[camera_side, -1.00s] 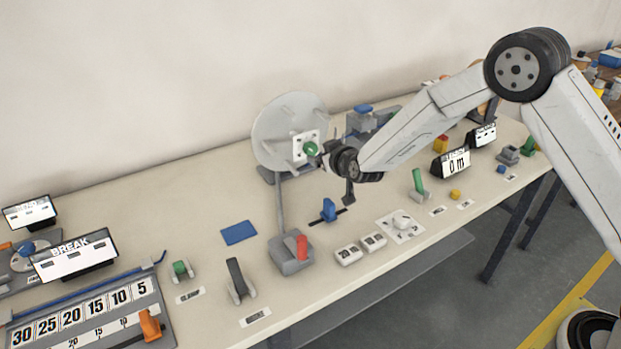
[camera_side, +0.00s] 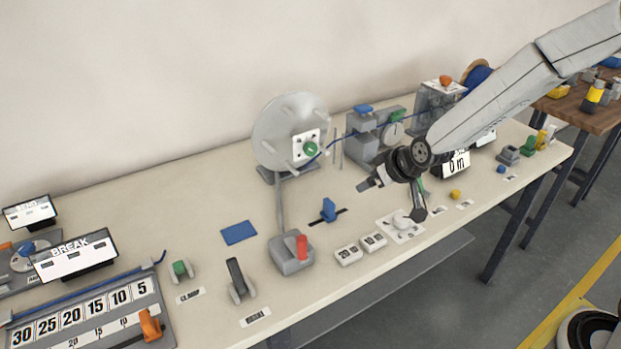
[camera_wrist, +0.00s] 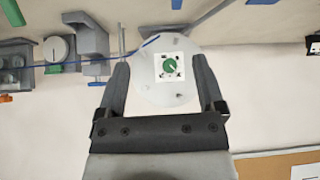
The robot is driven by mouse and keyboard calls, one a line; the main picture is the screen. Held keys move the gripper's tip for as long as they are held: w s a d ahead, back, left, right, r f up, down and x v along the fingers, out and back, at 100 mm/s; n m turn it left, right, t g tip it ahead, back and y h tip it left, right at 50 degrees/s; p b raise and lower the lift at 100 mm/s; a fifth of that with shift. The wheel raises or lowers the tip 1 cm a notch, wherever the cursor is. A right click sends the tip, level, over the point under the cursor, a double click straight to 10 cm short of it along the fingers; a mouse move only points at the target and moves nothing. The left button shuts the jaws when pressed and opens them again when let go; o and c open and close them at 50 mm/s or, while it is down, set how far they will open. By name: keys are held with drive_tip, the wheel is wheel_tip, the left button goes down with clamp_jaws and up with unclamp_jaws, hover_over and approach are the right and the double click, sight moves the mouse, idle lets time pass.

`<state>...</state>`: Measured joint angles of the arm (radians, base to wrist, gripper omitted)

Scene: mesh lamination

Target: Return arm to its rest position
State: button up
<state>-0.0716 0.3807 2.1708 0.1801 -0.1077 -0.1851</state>
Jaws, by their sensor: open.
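My gripper (camera_side: 394,199) is open and empty. In the side view it hangs above the right-middle part of the bench, over the area of the white knob plate (camera_side: 402,228), apart from the grey disc. In the wrist view the two fingers (camera_wrist: 161,90) are spread wide with nothing held between them. The round grey disc (camera_side: 272,130) stands upright at the back of the bench, with a white square plate and a green knob (camera_side: 310,149) at its centre. In the wrist view the disc (camera_wrist: 150,92) shows beyond and between the fingers.
A grey machine with a dial (camera_side: 393,133) and a blue spool (camera_side: 480,76) stand behind my gripper. The 0 m display (camera_side: 456,165) and a yellow knob (camera_side: 456,194) are close by. The air above the bench's left is free.

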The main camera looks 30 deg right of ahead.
drive_tip(key=s+d+g, duration=0.3)
drive_tip(key=s+g, duration=0.2)
drive_tip(key=s, duration=1.4)
drive_tip(key=shift+f+m, duration=0.25)
drive_tip(key=shift+m, duration=0.15)
